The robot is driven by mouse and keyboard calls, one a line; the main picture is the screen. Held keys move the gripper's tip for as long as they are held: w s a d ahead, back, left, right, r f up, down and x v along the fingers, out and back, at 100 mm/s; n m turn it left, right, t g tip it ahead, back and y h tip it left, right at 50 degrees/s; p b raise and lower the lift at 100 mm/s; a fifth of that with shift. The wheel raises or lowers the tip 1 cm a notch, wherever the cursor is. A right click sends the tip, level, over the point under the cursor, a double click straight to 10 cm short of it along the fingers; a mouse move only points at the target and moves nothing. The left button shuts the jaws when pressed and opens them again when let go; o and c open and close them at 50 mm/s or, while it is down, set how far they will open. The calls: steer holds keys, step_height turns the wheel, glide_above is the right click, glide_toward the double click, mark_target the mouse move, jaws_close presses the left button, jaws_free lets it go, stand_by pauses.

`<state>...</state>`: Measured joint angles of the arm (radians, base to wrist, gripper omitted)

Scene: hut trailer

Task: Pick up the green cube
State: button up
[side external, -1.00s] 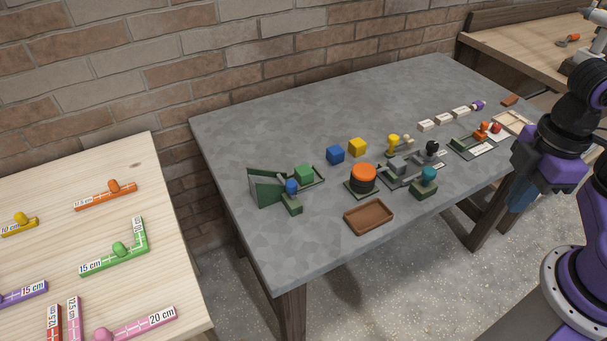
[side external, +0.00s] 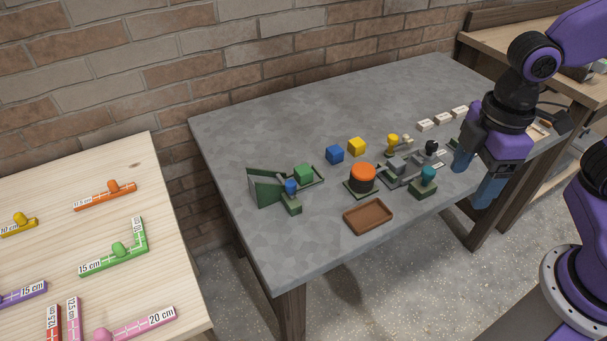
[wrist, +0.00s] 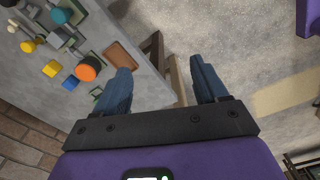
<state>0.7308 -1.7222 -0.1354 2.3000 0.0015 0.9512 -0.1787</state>
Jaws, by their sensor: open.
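The green cube (side external: 303,173) sits in a dark green fixture (side external: 266,187) with a raised side plate, toward the left end of the grey table in the side external view. A small blue piece (side external: 291,186) is right in front of it. My gripper (side external: 474,182) is open and empty at the table's right front edge, far to the right of the cube. In the wrist view my gripper's blue fingers (wrist: 163,90) are spread apart with nothing between them. I cannot make out the green cube in that view.
A blue cube (side external: 335,154) and a yellow cube (side external: 357,146) stand behind the fixture. An orange round knob (side external: 362,177), a brown tray (side external: 368,216) and a teal knob (side external: 428,175) lie between the fixture and my gripper. The table's back left is clear.

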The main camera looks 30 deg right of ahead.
steer(key=w+a+n, duration=0.1)
steer(key=w+a, duration=0.5)
steer(key=w, duration=0.3)
steer(key=n, duration=0.4)
glide_above(303, 169)
step_height(303, 169, down, 7)
step_height(303, 169, down, 17)
steer(key=shift+s+r, duration=0.1)
steer(key=shift+c, duration=0.3)
steer(key=c, duration=1)
